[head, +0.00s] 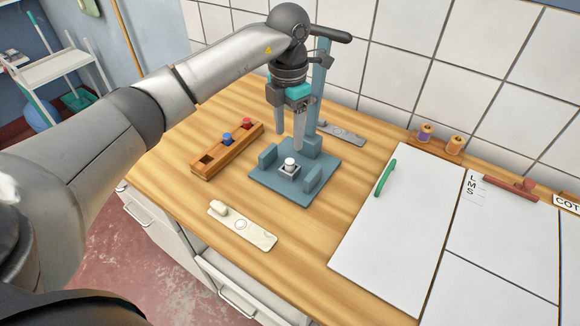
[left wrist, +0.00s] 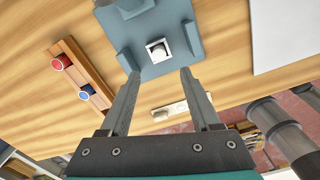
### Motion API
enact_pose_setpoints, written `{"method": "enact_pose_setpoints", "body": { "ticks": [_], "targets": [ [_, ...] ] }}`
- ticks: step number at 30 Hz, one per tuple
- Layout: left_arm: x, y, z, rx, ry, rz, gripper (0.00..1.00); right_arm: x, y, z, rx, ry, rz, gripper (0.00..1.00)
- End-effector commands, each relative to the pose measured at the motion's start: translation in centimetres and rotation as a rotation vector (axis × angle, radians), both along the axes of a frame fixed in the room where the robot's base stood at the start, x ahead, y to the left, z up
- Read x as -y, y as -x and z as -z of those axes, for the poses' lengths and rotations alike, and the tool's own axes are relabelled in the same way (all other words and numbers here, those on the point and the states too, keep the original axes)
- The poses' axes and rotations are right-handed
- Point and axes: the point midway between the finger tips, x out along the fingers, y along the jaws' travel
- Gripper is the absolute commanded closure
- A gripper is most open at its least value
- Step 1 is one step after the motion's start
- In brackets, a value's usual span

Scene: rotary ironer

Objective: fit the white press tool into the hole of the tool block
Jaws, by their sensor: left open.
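The white press tool (head: 290,163) stands upright at a small square holder on the blue-grey press base; it also shows in the left wrist view (left wrist: 160,51). The wooden tool block (head: 229,151) lies left of the press. It holds a blue-topped tool (head: 227,138) and a red-topped tool (head: 247,123); the hole at its near end looks empty. My left gripper (head: 289,140) is open and points down above the white tool, apart from it. In the left wrist view its fingers (left wrist: 160,73) flank an empty gap just short of the tool. My right gripper is not in view.
The press column (head: 321,90) rises close behind my left gripper. Raised side blocks (head: 312,180) flank the holder. A cream plate with a knob (head: 242,226) lies near the front edge, a grey plate (head: 342,133) behind. White boards (head: 390,228) cover the right.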

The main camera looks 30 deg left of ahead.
Motion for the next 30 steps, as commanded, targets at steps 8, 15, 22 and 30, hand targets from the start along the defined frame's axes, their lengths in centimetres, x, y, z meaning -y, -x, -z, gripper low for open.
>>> {"method": "enact_pose_setpoints", "body": {
  "ticks": [8, 15, 22, 30],
  "targets": [
    [0.0, 0.0, 2.9, 0.000, 0.001, 0.000, 0.36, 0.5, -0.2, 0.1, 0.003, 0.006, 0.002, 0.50],
    [0.1, -0.2, 5.1, -0.003, 0.002, 0.000, 0.36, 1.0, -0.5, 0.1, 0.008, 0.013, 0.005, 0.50],
    [0.0, -0.4, 8.0, 0.000, 0.001, 0.001, 0.36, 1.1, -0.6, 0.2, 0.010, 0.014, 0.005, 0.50],
    [0.0, -0.5, 8.0, 0.001, 0.000, 0.001, 0.43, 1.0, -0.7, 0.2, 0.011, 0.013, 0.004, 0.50]
  ]
}}
